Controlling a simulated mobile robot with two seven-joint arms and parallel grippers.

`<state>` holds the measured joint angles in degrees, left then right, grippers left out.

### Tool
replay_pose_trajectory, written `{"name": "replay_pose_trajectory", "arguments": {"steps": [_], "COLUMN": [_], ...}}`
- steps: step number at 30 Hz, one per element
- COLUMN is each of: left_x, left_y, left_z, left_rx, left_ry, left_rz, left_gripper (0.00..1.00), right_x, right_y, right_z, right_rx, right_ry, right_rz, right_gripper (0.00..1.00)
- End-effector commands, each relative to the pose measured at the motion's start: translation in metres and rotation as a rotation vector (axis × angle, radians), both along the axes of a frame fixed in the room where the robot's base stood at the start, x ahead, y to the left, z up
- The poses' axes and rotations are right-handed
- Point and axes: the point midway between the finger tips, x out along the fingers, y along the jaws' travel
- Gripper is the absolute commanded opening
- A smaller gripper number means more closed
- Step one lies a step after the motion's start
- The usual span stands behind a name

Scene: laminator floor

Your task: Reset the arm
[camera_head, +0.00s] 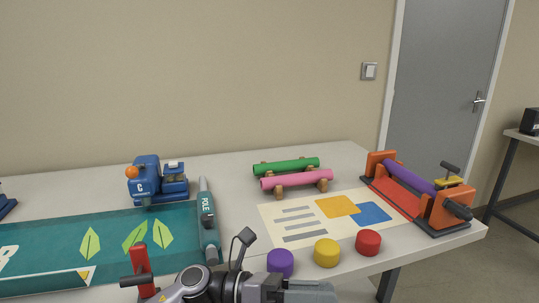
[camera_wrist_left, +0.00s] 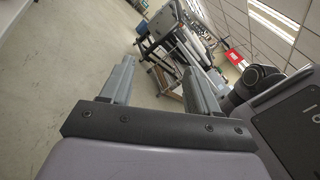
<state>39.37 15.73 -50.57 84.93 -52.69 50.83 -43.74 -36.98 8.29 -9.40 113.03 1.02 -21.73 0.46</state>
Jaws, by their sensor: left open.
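My left gripper (camera_wrist_left: 160,78) shows in the left wrist view. Its two grey fingers stand wide apart with nothing between them. Beyond them are bare floor and part of the room, well away from the fingertips. In the head view, a grey and black part of one of my arms (camera_head: 215,285) lies along the bottom edge, in front of the table. I cannot tell its fingertips there. My right gripper cannot be made out in either view.
The table (camera_head: 330,160) carries a teal banner (camera_head: 60,245), a blue device (camera_head: 155,185), green (camera_head: 287,167) and pink rolls (camera_head: 297,180), a printed sheet (camera_head: 290,212), an orange roller machine (camera_head: 420,190), and purple (camera_head: 280,262), yellow (camera_head: 327,252) and red (camera_head: 368,242) cylinders near the front edge.

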Motion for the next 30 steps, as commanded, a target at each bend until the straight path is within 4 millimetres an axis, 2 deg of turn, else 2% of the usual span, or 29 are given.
{"name": "replay_pose_trajectory", "arguments": {"steps": [4, 8, 11, 17, 20, 23, 27, 30], "left_x": [0.009, 0.023, 0.033, 0.033, 0.019, -0.005, -0.052, -0.084], "left_y": [0.013, 0.038, 0.065, 0.128, 0.161, 0.194, 0.234, 0.254], "left_z": [0.007, -0.001, -0.019, -0.078, -0.117, -0.157, -0.206, -0.231], "left_rx": [-0.204, -0.366, -0.487, -0.723, -0.841, -0.963, -1.128, -1.224], "left_ry": [0.361, 0.679, 0.929, 1.424, 1.665, 1.9, 2.184, 2.33], "left_rz": [0.163, 0.304, 0.414, 0.632, 0.745, 0.861, 1.015, 1.104], "left_gripper": [0.61, 0.61, 0.61, 0.61, 0.61, 0.61, 0.61, 0.61], "right_x": [-0.001, -0.001, -0.001, -0.003, -0.003, -0.003, -0.003, -0.003], "right_y": [0.0, 0.0, 0.0, -0.001, -0.001, -0.002, -0.002, -0.002], "right_z": [0.007, 0.011, 0.014, 0.019, 0.021, 0.025, 0.03, 0.032], "right_rx": [-0.001, -0.001, -0.001, -0.003, -0.004, -0.006, -0.006, -0.007], "right_ry": [0.0, -0.002, -0.002, 0.003, 0.005, 0.004, 0.002, 0.001], "right_rz": [-0.001, -0.002, -0.003, -0.003, -0.003, -0.003, -0.003, -0.002], "right_gripper": [0.0, 0.0, 0.0, 0.0, 0.0, 0.0, 0.0, 0.0]}}
